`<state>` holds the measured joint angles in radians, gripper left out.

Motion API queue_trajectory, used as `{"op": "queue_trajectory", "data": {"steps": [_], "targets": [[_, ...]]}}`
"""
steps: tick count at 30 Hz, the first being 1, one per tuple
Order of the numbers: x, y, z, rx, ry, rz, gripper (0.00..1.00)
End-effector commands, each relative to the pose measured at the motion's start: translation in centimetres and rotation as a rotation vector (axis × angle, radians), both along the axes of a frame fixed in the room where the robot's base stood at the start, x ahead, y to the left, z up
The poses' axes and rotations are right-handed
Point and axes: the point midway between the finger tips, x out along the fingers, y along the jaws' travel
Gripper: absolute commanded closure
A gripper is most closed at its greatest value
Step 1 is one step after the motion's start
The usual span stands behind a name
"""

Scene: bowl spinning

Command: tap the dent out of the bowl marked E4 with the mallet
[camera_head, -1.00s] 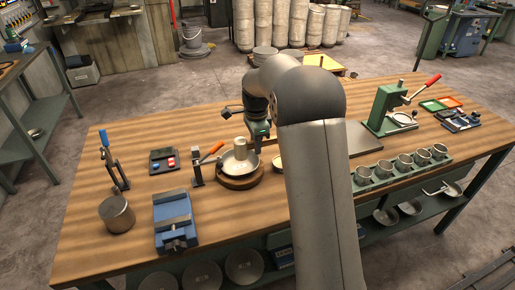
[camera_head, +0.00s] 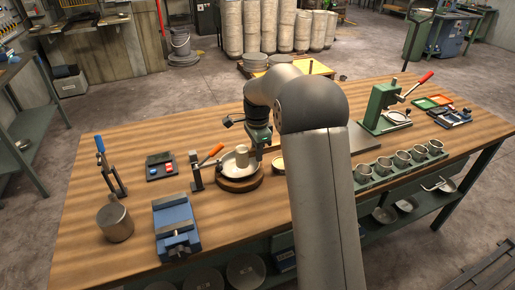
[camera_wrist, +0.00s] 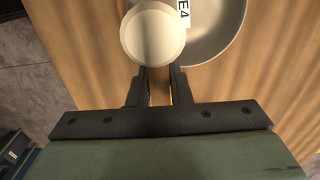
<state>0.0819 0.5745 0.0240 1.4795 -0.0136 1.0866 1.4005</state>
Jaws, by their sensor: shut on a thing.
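The mallet's pale, round head (camera_head: 242,156) stands upright over the bowl, and it also shows close up in the wrist view (camera_wrist: 153,38). My gripper (camera_wrist: 161,72) is shut on the mallet; the handle is mostly hidden between the fingers. In the head view my gripper (camera_head: 260,145) is just right of the mallet head. The grey metal bowl (camera_wrist: 229,32) carries a white label (camera_wrist: 184,12) reading E4. In the head view the bowl (camera_head: 226,163) sits on a round wooden base (camera_head: 240,185). The dent is not visible, and contact between head and bowl cannot be told.
A toggle clamp with an orange handle (camera_head: 209,155) stands left of the bowl. A green press (camera_head: 383,108) and row of cups (camera_head: 403,160) are to the right.

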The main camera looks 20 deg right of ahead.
Motion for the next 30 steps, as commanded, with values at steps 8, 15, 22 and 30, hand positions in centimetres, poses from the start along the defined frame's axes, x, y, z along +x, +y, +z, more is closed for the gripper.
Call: {"op": "queue_trajectory", "data": {"steps": [8, 15, 22, 30], "targets": [[0.0, -0.1, -2.8, -0.001, 0.001, -0.001, 1.0], [0.0, 0.0, 0.8, -0.001, 0.0, 0.0, 1.0], [0.0, 0.0, 1.8, 0.0, 0.001, -0.001, 1.0], [0.0, 0.0, 1.7, -0.001, 0.0, 0.0, 1.0]]}}
